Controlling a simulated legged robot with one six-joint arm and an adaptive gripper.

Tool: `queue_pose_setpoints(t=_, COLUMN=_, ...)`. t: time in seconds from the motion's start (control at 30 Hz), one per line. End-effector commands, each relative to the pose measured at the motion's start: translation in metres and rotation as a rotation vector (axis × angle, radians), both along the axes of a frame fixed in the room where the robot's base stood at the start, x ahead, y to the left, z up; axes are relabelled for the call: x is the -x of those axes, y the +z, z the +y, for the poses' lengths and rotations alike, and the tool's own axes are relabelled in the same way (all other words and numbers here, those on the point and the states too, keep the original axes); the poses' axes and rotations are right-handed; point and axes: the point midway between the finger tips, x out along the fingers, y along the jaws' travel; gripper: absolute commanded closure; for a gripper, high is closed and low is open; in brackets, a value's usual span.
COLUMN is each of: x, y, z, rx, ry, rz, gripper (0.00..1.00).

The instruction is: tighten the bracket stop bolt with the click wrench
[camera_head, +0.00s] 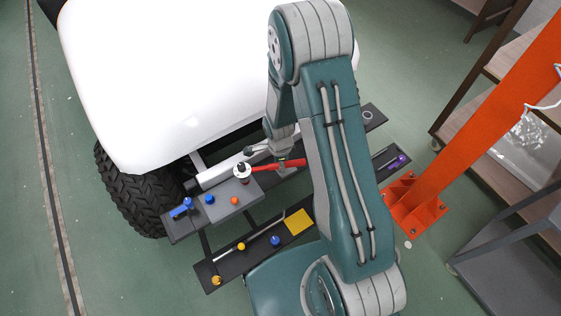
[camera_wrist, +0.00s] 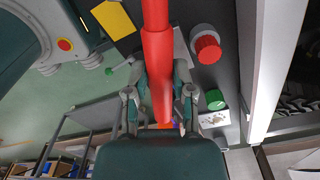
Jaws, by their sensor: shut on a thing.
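The click wrench shows as a red handle (camera_head: 278,166) lying across the black tray area in the head view. It also runs down the middle of the wrist view (camera_wrist: 158,55). My gripper (camera_wrist: 160,82) is shut on this handle, with one finger on each side. In the head view my gripper (camera_head: 284,160) is partly hidden by my own arm. The handle's left end meets a white round piece with a dark centre (camera_head: 242,171) at the grey block (camera_head: 225,208). I cannot make out the bracket stop bolt or whether the wrench head sits on it.
Blue (camera_head: 210,199) and orange (camera_head: 234,200) knobs stand on the block. A lower black tray (camera_head: 225,268) holds coloured knobs and a yellow card (camera_head: 298,222). The white cart body (camera_head: 190,70) and tyre (camera_head: 125,190) lie left. An orange post (camera_head: 470,125) stands right.

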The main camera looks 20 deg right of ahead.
Motion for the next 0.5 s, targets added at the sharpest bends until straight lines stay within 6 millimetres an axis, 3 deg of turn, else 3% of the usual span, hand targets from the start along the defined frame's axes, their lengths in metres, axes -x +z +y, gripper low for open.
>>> queue_pose_setpoints(t=0.5, x=0.0, y=-0.013, z=0.0, rx=0.0, ry=0.0, rz=0.0, gripper=1.0)
